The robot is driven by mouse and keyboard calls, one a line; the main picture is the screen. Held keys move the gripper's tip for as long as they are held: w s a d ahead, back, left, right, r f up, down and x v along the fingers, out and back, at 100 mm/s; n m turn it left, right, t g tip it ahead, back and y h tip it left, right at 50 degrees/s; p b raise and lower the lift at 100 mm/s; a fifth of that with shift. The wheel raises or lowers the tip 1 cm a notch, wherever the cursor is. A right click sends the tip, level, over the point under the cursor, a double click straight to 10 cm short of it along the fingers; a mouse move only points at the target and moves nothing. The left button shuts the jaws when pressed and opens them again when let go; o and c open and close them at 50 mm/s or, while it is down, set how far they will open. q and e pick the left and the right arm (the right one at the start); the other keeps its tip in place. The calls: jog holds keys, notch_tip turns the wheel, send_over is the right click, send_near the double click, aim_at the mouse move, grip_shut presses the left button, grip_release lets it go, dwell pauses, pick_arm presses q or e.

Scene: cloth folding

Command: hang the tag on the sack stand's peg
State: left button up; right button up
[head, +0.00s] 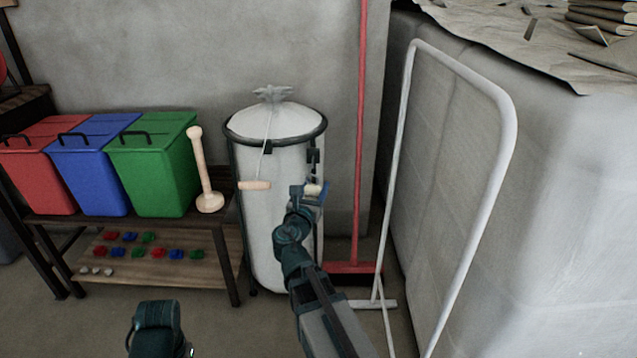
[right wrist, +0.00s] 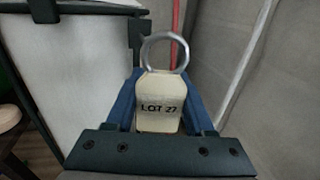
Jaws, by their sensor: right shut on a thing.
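The tag (right wrist: 160,100) is cream, reads "LOT 27" and has a metal ring (right wrist: 165,37) at its top. My right gripper (head: 314,189) is shut on it, with blue fingers on both sides and the ring pointing away. The tag shows small in the head view (head: 313,190), at the stand's right side. The sack stand (head: 324,127) is a dark frame around a tied white sack (head: 275,200). Small dark fittings (head: 314,156) on its right post lie just above the tag; which one is the peg is unclear. The ring looks free. My left gripper's fingers are not visible.
A red pole (head: 360,130) and a white tube frame (head: 490,190) stand to the right. A bench with red, blue and green bins (head: 155,165) and a wooden pestle (head: 200,165) is left.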

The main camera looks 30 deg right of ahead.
jog(key=shift+w+d, duration=0.15)
jog(key=shift+w, duration=0.05)
jog(key=w+d+f+b, duration=0.1)
jog(key=w+d, duration=0.3)
jog(key=w, duration=0.3)
jog(key=shift+w+d+f+b, duration=0.3)
jog(key=shift+f+b, duration=0.1)
dwell(0.9)
dwell(0.5)
jog(key=o, duration=1.6)
jog(key=shift+s+a, duration=0.15)
jog(key=shift+s, duration=0.05)
jog(key=shift+v, duration=3.5)
